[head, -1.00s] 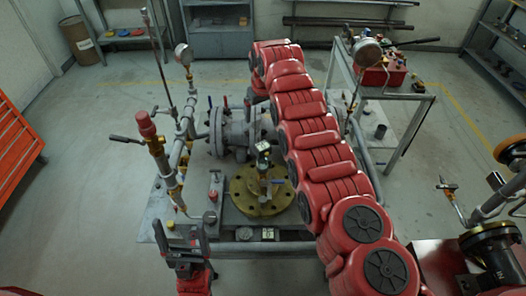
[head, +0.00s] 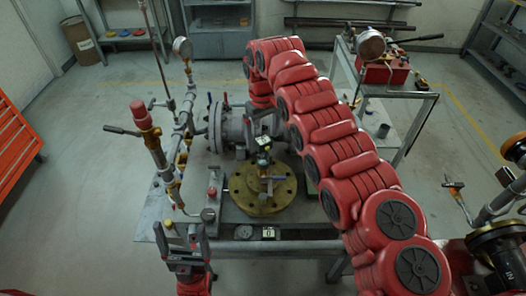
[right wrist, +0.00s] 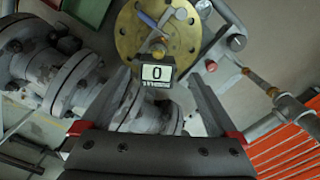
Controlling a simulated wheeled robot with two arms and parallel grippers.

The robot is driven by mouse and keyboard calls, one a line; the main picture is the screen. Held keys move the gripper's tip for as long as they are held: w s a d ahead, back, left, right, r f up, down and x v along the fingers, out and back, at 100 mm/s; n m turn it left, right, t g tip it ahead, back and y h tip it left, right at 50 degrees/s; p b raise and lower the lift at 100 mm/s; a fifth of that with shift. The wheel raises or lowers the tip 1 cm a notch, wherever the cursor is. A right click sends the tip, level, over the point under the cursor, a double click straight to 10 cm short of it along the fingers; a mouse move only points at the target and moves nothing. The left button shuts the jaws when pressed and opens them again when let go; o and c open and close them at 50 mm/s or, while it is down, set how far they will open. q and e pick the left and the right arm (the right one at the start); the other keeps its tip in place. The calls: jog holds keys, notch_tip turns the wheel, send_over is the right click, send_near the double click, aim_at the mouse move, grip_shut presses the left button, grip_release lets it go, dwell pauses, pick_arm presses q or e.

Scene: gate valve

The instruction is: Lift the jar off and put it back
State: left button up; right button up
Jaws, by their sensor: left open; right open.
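No object is clearly recognisable as the jar. A small digital gauge (head: 263,143) reading 0 stands over the round brass flange (head: 250,201) in the head view. The gauge (right wrist: 156,73) also shows in the right wrist view, between the fingertips in the picture, with no visible contact. My right gripper (right wrist: 163,92) is open and empty, reaching over the grey valve body from behind; the head view shows it only partly. My left gripper (head: 184,236) is open and empty at the front edge of the bench, left of the flange.
Upright piping with a red-capped brass fitting (head: 140,115) stands left of the flange. A dark cup (head: 383,131) and a red box (head: 383,75) sit on the cart at right. An orange cabinet (head: 14,140) is far left. Floor between is clear.

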aim_at(263, 140)
jog(key=shift+f, duration=0.7)
jog(key=f+p, duration=0.3)
jog(key=f, duration=0.1)
jog(key=shift+w, duration=0.2)
jog(key=shift+w+d+f, duration=0.1)
jog(key=shift+f, duration=0.55)
grip_shut()
